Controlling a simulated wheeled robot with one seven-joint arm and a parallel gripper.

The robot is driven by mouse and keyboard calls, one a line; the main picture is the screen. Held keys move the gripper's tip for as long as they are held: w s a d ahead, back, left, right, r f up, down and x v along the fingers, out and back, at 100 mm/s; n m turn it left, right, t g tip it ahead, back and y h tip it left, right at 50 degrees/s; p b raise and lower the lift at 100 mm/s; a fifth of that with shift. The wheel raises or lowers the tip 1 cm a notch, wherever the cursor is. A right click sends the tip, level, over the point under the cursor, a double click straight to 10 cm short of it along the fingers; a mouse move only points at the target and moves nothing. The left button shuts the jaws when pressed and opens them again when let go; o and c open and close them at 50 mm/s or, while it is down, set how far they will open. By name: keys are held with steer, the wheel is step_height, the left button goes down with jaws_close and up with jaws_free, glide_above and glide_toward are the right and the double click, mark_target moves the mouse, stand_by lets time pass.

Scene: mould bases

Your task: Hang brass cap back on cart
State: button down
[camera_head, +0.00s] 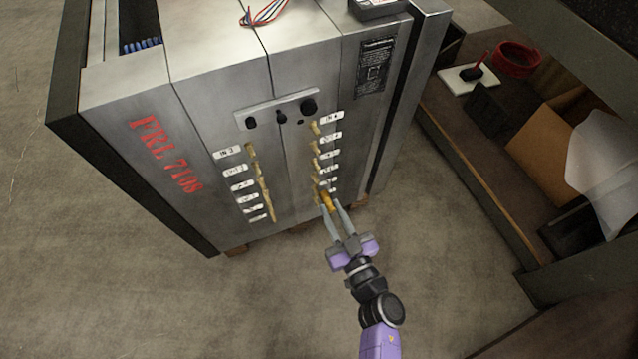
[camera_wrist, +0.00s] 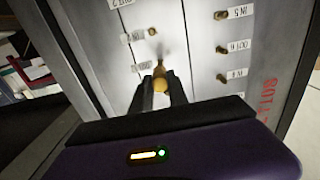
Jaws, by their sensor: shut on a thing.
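My gripper (camera_head: 334,214) is shut on a brass cap (camera_head: 327,201), at the lower end of the right column of brass fittings on the mould base (camera_head: 215,125). In the wrist view the brass cap (camera_wrist: 160,79) sits between the two fingertips of my gripper (camera_wrist: 160,88), close to the grey metal face. A darker stem shows just beyond the cap; I cannot tell whether the cap touches it. The cart is not clearly identifiable in these frames.
Labelled brass fittings (camera_head: 260,182) run down the left column. At right, a shelf (camera_head: 480,175) holds a red coil (camera_head: 517,60), a cardboard box (camera_head: 545,145) and a white tray (camera_head: 467,78). Floor at left is clear.

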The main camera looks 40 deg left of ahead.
stand_by(0.3)
steer(key=p+v, duration=0.3)
steer(key=v, duration=0.3)
stand_by(0.5)
steer(key=shift+d, duration=0.1)
